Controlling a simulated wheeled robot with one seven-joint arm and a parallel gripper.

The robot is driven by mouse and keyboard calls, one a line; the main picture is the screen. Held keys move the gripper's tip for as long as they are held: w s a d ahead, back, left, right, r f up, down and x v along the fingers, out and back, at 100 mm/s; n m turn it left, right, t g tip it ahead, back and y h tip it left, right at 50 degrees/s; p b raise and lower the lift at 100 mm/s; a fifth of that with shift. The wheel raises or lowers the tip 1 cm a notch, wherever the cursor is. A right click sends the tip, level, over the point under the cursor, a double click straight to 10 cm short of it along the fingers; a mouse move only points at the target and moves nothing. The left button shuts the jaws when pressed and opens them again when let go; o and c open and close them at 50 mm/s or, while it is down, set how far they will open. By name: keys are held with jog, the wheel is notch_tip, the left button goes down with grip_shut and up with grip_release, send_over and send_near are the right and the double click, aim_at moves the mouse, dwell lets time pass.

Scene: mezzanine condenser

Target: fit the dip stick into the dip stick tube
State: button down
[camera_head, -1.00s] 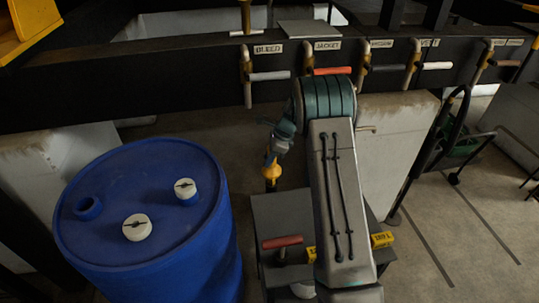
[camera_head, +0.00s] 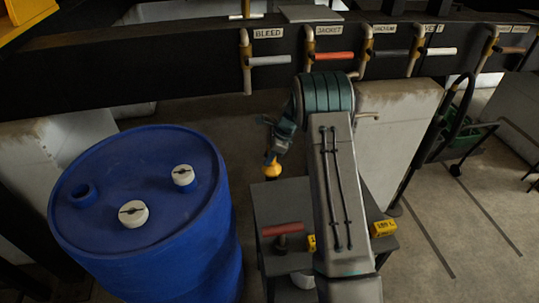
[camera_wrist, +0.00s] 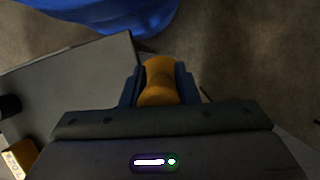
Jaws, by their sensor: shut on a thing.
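My gripper (camera_wrist: 160,88) is shut on an orange, rounded handle (camera_wrist: 159,80), which I take to be the dip stick's. In the head view the orange piece (camera_head: 272,170) hangs below my gripper (camera_head: 271,150), between the blue drum and the grey table. The stick's thin part is not clearly visible in either view. I cannot identify the dip stick tube for certain. The blue drum (camera_head: 105,240) has an open round port (camera_head: 84,194) at the left of its top.
Two white caps (camera_head: 133,213) sit on the drum top. The grey table (camera_head: 275,205) carries a red-handled tool (camera_head: 282,229) and a yellow block (camera_head: 382,228). Labelled valve pipes (camera_head: 246,65) line a dark beam (camera_head: 130,85) behind.

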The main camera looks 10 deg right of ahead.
jog(key=c, duration=1)
grip_release()
jog(key=shift+c, duration=0.2)
jog(key=shift+r, duration=0.1)
jog(key=v, duration=1.3)
jog(key=shift+d+r, duration=0.15)
jog(key=shift+r, duration=0.15)
